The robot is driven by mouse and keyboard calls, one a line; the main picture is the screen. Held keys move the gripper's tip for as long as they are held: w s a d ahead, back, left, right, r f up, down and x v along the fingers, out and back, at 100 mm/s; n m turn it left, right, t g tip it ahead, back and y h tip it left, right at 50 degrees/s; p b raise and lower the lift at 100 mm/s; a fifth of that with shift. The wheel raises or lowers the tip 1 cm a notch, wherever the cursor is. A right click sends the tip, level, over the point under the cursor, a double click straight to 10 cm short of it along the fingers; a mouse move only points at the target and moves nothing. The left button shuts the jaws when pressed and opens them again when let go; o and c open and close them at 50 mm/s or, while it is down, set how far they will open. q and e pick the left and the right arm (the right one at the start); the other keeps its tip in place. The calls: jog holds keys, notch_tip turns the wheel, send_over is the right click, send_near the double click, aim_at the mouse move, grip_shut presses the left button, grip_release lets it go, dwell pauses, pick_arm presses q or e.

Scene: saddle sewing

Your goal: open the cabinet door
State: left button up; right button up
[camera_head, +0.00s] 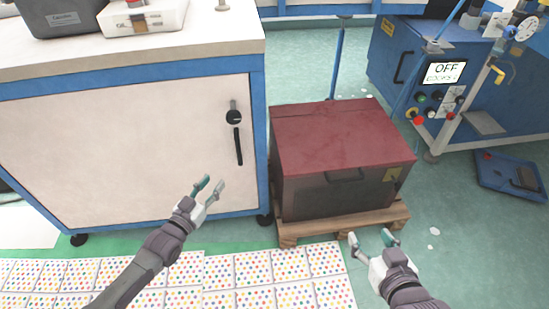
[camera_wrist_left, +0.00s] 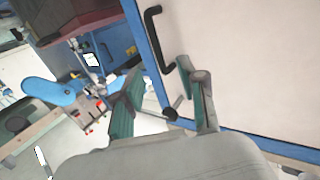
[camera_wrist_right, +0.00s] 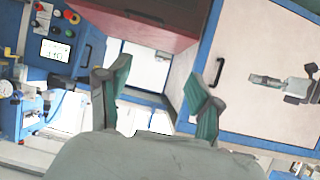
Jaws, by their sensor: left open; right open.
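The cabinet door (camera_head: 130,155) is a pale panel in a blue frame, and it is closed. In the left wrist view the handle (camera_wrist_left: 157,40) shows beyond the open fingers (camera_wrist_left: 165,95). My right gripper (camera_head: 370,241) is open and empty, low in front of the red-lidded box; the handle (camera_wrist_right: 218,72) also shows in its wrist view.
A red-lidded box (camera_head: 340,135) on a wooden pallet (camera_head: 340,222) stands just right of the cabinet. Cases (camera_head: 145,18) rest on the cabinet top. A blue machine (camera_head: 480,70) stands at the right. Dotted sheets (camera_head: 270,270) lie in front.

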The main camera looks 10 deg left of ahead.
pick_arm(q)
jog(key=b, duration=0.2)
send_near(238, 153)
jog(key=w, duration=0.4)
jog(key=b+x, duration=0.1)
jog(key=x, duration=0.2)
jog(key=d+b+x, duration=0.1)
jog(key=x, duration=0.2)
jog(key=shift+f, duration=0.1)
jog(key=shift+w+d+b, duration=0.15)
jog(key=shift+w+b, duration=0.15)
grip_shut()
pick_arm(e)
notch_tip(238, 153, up, 19)
jog(key=a+t+y, duration=0.2)
jog(key=t+y, duration=0.2)
jog(key=t, duration=0.8)
jog(key=shift+s+f, duration=0.2)
jog(key=shift+s, duration=0.15)
